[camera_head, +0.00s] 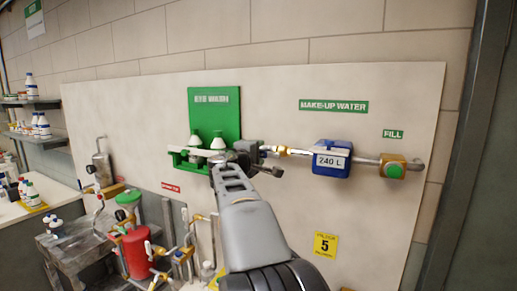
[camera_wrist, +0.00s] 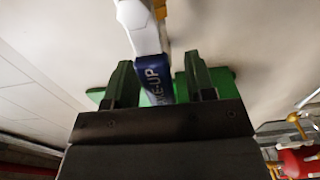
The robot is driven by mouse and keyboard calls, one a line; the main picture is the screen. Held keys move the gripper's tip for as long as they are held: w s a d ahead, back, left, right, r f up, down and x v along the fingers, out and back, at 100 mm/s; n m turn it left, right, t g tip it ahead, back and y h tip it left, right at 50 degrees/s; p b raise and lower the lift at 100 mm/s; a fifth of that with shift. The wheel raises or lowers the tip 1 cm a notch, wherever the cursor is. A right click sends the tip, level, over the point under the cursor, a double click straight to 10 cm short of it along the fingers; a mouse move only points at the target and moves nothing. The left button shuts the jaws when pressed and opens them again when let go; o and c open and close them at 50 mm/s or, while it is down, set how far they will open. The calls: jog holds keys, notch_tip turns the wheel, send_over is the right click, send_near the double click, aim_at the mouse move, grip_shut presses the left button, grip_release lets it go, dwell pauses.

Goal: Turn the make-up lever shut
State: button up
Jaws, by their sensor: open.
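The make-up lever shows in the wrist view as a white arm (camera_wrist: 143,25) with a blue sleeve (camera_wrist: 155,75) marked with partly hidden lettering ending in "UP". The sleeve lies between the two fingers of my gripper (camera_wrist: 163,82), which is open with a gap visible on the right. I cannot tell whether the left finger touches the sleeve. In the head view my gripper (camera_head: 262,160) is at the left end of the make-up water line, by a brass fitting (camera_head: 283,150). My gripper hides the lever there.
A blue meter reading 240 L (camera_head: 331,159) and a green fill button (camera_head: 394,170) sit right on the line. A green eye wash station (camera_head: 214,113) with bottles is close behind my gripper. A red vessel (camera_head: 138,253) with pipes stands lower left.

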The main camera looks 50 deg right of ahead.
jog(key=shift+w+d, duration=0.1)
jog(key=shift+d, duration=0.25)
grip_shut()
dwell(0.4)
